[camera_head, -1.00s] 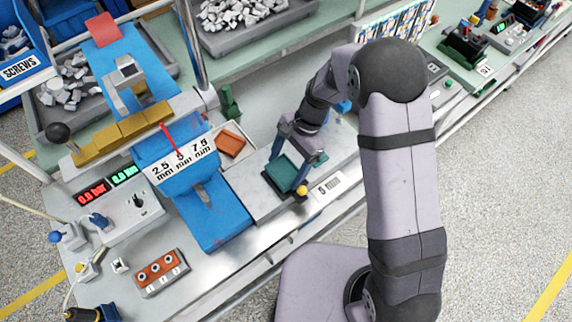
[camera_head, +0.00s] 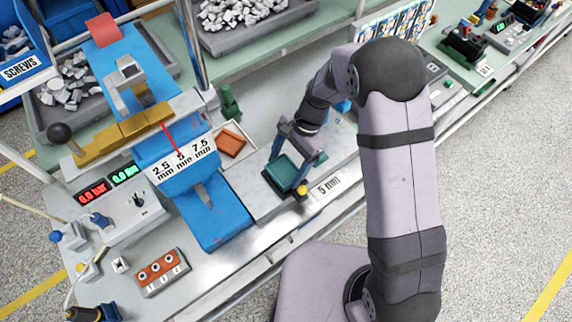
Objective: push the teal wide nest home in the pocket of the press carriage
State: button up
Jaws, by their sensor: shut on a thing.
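The teal wide nest (camera_head: 281,173) is a small open tray at the carriage end, right of the blue press (camera_head: 185,178). My gripper (camera_head: 294,163) points down over it with a finger on either side and is shut on it. The grey press carriage (camera_head: 252,192) lies under and left of the nest. The pocket is covered by the nest and gripper, so I cannot tell how deep the nest sits.
An orange-brown nest (camera_head: 232,141) lies left of my gripper, near a green fixture (camera_head: 229,101). A yellow knob (camera_head: 302,190) stands close to the teal nest. A "5 mm" label (camera_head: 327,186) is on the front edge. Displays and a switch box (camera_head: 135,208) are at left.

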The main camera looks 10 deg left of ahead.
jog(key=shift+f, duration=0.5)
jog(key=shift+r+p, duration=0.3)
jog(key=shift+r, duration=0.25)
jog(key=shift+d+p, duration=0.1)
jog(key=shift+p, duration=0.25)
dwell(1.8)
jog(key=shift+f+b, duration=0.35)
jog(key=shift+f, duration=0.15)
dwell(0.4)
jog(key=shift+r, duration=0.2)
jog(key=shift+r+p, duration=0.3)
jog(key=shift+p, duration=0.25)
